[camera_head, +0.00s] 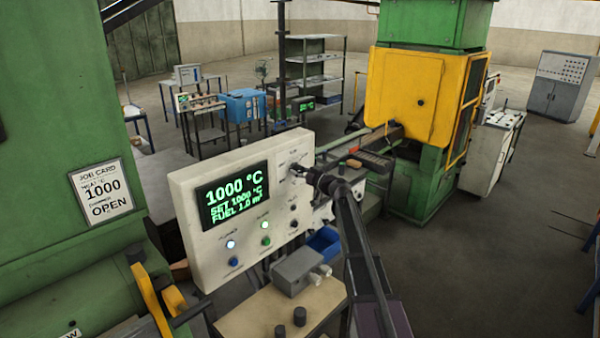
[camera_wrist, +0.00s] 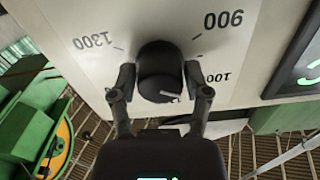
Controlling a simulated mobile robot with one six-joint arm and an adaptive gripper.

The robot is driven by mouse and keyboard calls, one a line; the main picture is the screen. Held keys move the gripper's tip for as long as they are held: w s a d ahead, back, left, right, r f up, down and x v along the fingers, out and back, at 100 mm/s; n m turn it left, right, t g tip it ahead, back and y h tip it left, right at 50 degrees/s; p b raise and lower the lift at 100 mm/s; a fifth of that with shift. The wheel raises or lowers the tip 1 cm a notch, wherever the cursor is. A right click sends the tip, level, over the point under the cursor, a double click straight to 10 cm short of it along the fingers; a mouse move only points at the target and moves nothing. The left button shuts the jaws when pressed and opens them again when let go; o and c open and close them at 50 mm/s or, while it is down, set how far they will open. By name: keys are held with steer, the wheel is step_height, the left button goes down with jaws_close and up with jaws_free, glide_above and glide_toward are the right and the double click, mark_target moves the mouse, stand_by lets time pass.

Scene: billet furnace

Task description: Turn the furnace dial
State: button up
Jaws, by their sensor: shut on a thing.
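The furnace dial (camera_wrist: 158,70) is a round black knob on the white panel face. In the wrist view it sits between the two fingers of my gripper (camera_wrist: 160,98), which are closed against its sides. Printed marks 1300, 900 and part of a number starting 100 surround the knob, upside down in this view. In the head view my gripper (camera_head: 304,172) reaches the upper right of the white control panel (camera_head: 262,198) and mostly hides the dial. The green display (camera_head: 234,196) reads 1000 °C, SET 1000 °C, FUEL 1.0 m³. A job card (camera_head: 102,192) reads 1000 and OPEN.
Lit lamps and small knobs sit low on the panel. A bench with a grey box (camera_head: 297,272) stands below it. A green furnace body (camera_head: 60,130) fills the left side. A green and yellow machine (camera_head: 405,95) stands behind. Open floor lies at right.

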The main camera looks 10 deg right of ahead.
steer(key=o, duration=1.2)
steer(key=shift+w+a, duration=0.1)
steer(key=shift+c, duration=0.2)
steer(key=shift+d, duration=0.2)
steer(key=v, duration=1.2)
steer(key=shift+a, duration=0.1)
